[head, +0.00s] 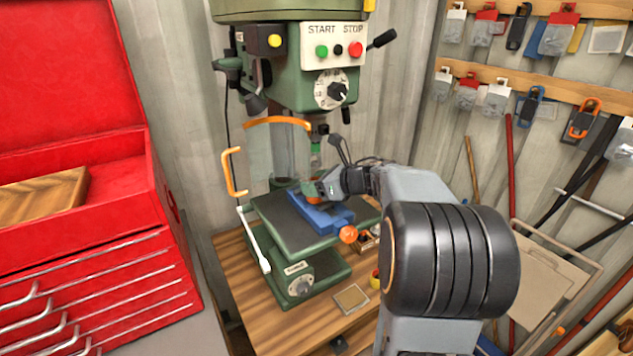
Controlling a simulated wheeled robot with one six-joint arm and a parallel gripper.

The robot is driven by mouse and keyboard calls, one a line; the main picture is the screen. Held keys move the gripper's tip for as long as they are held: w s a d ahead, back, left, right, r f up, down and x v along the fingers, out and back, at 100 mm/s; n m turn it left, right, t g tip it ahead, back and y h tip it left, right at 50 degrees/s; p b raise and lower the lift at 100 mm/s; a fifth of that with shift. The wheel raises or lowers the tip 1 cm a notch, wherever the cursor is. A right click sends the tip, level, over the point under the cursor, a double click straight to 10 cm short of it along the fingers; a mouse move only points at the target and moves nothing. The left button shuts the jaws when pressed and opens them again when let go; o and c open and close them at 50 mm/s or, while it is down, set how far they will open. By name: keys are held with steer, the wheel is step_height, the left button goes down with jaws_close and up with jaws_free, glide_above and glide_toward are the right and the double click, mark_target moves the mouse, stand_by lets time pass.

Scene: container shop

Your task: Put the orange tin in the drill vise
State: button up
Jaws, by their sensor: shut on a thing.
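The blue drill vise (325,218) sits on the dark table of the green drill press, with an orange knob (348,234) at its front right end. My gripper (314,191) reaches in from the right and is over the vise's jaw area. It is shut on the orange tin (313,198), of which only a small orange patch shows at the fingers. The tin is low at the vise. Whether it touches the vise jaws cannot be told, as the gripper covers most of it.
The drill press head (300,60) and a clear guard with orange edging (277,121) are close above and behind the vise. A red tool chest (100,215) stands at left. Small items lie on the wooden bench (300,325), including a square piece (351,298).

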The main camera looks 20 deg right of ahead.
steer(key=shift+f, duration=0.1)
steer(key=o, duration=1.1)
steer(key=shift+c, duration=0.2)
steer(key=shift+r, duration=0.3)
steer(key=b+v, duration=0.2)
steer(key=v, duration=1)
steer(key=shift+f, duration=0.25)
steer(key=shift+d, duration=0.1)
